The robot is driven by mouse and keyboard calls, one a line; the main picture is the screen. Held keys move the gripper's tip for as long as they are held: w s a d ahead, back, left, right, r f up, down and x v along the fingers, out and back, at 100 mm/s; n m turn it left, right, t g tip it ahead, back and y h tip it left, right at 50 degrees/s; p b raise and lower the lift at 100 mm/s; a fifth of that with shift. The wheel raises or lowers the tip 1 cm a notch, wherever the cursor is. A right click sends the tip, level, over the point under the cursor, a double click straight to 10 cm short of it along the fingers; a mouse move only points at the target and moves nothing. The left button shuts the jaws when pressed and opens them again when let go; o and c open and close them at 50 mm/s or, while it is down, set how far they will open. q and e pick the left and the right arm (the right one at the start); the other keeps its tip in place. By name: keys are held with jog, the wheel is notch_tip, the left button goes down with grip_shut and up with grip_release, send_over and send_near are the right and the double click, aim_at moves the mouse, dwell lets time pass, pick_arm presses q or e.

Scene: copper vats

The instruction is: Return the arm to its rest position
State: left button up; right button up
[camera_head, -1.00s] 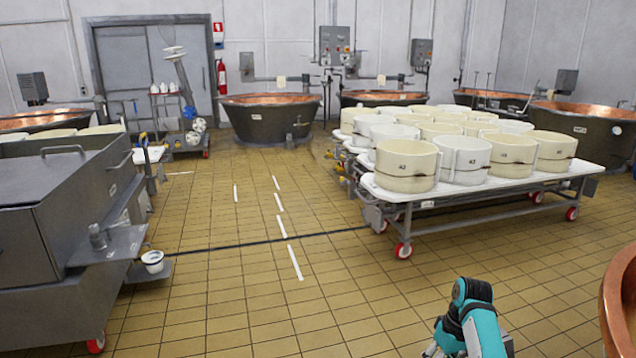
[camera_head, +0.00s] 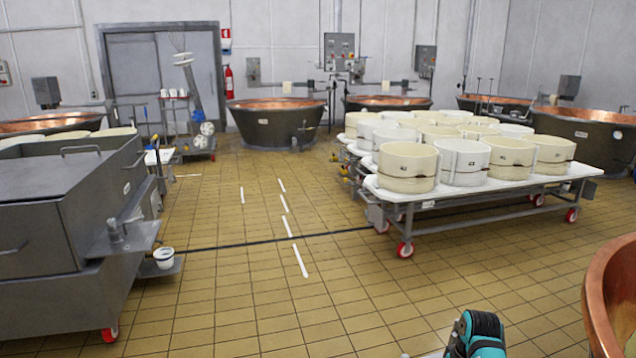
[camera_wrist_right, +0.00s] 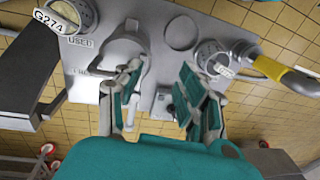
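Part of my teal and black arm (camera_head: 478,336), probably the right one, shows at the bottom edge of the head view, right of centre. Its gripper is out of that view. In the right wrist view my right gripper (camera_wrist_right: 158,88) has its two teal fingers spread with a clear gap between them, and I see nothing held. A grey panel (camera_wrist_right: 165,58) with round fittings lies beyond the fingers; whether they touch it cannot be told. My left gripper is in neither view.
A copper vat (camera_head: 612,298) stands close at the right edge. A wheeled table (camera_head: 425,196) with several white moulds stands at centre right, a grey machine (camera_head: 60,222) at left. A yellow handle (camera_wrist_right: 293,82) is near the right gripper.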

jog(key=s+a+f+t+h, duration=0.1)
jog(key=s+f, duration=0.2)
jog(key=s, duration=0.5)
jog(key=s+a+f+t+h, duration=0.1)
jog(key=s+f, duration=0.1)
jog(key=s, duration=0.5)
jog(key=s+a+r+t+y, duration=0.1)
jog(key=s+a+r, duration=0.25)
jog(key=s, duration=0.45)
jog(key=s+a+r+t, duration=0.1)
jog(key=s+a+r, duration=0.25)
jog(key=s, duration=0.55)
notch_tip(320, 180, down, 24)
jog(key=g, duration=0.1)
jog(key=s+d+f+g, duration=0.1)
jog(key=s+d+f, duration=0.2)
jog(key=s+f, duration=1.4)
jog(key=shift+s+d+f+g, duration=0.15)
jog(key=shift+s+f+g, duration=0.15)
jog(key=shift+f+g, duration=0.15)
